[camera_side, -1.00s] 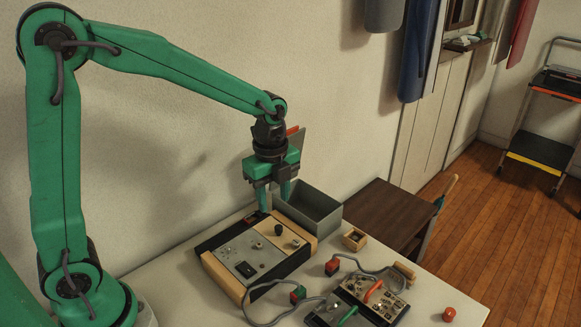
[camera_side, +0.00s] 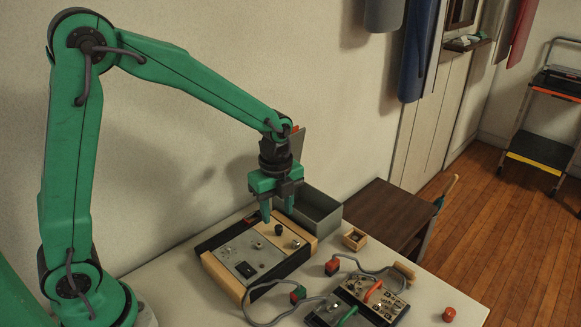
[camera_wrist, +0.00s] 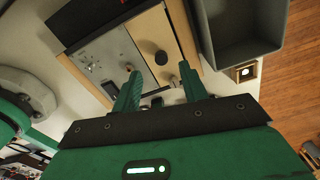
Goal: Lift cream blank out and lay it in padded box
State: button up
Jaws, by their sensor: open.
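My gripper (camera_side: 277,215) is open above the far end of a wood-sided synth case (camera_side: 236,287). In the wrist view the fingers of my gripper (camera_wrist: 159,70) stand apart, with nothing visibly held between them. A pale plate (camera_wrist: 150,35) with a dark round knob lies in the case beyond the fingertips. I cannot tell for certain whether this plate is the cream blank. A grey open box (camera_side: 322,214) stands behind the case; it also shows in the wrist view (camera_wrist: 203,25). I cannot make out its padding.
A second panel unit (camera_side: 384,298) with coloured handles lies at the front right. Grey cables with red and green blocks (camera_side: 332,267) lie around it. A small wooden box (camera_side: 354,239) and a red knob (camera_side: 449,314) sit on the table. A wall runs behind.

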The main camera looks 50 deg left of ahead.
aim_at(279, 227)
jog(key=shift+w+d+f, duration=0.1)
jog(key=shift+d+f, duration=0.05)
jog(key=shift+f, duration=2.35)
grip_shut()
